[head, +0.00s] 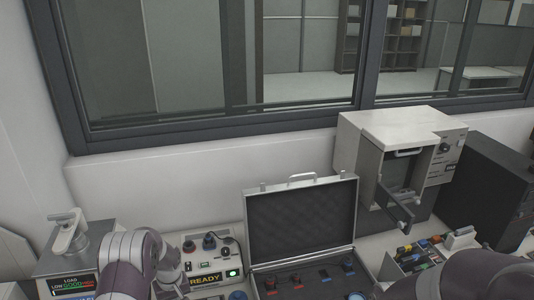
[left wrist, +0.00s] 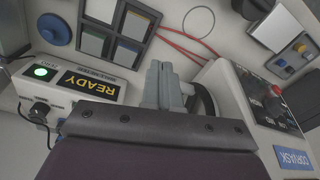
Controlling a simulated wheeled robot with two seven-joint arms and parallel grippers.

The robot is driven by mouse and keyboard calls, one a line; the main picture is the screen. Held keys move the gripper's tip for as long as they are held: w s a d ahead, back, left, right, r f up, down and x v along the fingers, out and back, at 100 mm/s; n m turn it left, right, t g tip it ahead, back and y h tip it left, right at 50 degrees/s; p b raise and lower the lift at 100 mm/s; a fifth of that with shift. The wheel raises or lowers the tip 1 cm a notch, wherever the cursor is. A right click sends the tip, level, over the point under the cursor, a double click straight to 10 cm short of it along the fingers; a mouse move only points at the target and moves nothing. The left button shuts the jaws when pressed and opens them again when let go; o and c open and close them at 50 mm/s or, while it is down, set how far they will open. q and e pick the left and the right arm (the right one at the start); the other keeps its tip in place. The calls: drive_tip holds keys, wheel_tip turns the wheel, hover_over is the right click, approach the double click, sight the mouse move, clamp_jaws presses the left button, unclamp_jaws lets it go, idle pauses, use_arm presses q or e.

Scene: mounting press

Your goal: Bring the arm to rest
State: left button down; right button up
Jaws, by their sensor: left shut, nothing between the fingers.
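My left gripper (left wrist: 164,72) shows in the left wrist view with its two grey fingers together and nothing between them. It is near the box with the yellow READY sign (left wrist: 88,85) and a white machine with a red button (left wrist: 273,91). Whether it touches either cannot be told. In the head view my left arm (head: 128,262) is at the bottom left, in front of the READY box (head: 205,281); its fingers cannot be made out there. My right arm (head: 475,278) is at the bottom right, and its gripper is out of view.
An open case (head: 299,222) with dark foam stands in the middle. A press with a load display (head: 72,285) is at left. A cabinet with its door open (head: 394,208) and a black unit (head: 487,190) are at right. Red cables (left wrist: 184,43) lie on the bench.

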use_arm(q)
drive_tip(key=s+d+r+m+b, duration=0.2)
drive_tip(key=s+d+b, duration=0.1)
drive_tip(key=s, duration=0.5)
drive_tip(key=s+d+r+m+b, duration=0.2)
drive_tip(key=s+d+b, duration=0.1)
drive_tip(key=s+b, duration=0.3)
drive_tip(key=s+d+r+m+t+b, duration=0.1)
drive_tip(key=s+b, duration=0.4)
drive_tip(key=s, duration=0.6)
drive_tip(key=shift+d+r+m+h, duration=0.4)
drive_tip(key=shift+d+r+m, duration=0.25)
drive_tip(key=shift+d, duration=0.4)
drive_tip(key=shift+s, duration=0.2)
drive_tip(key=shift+w, duration=0.15)
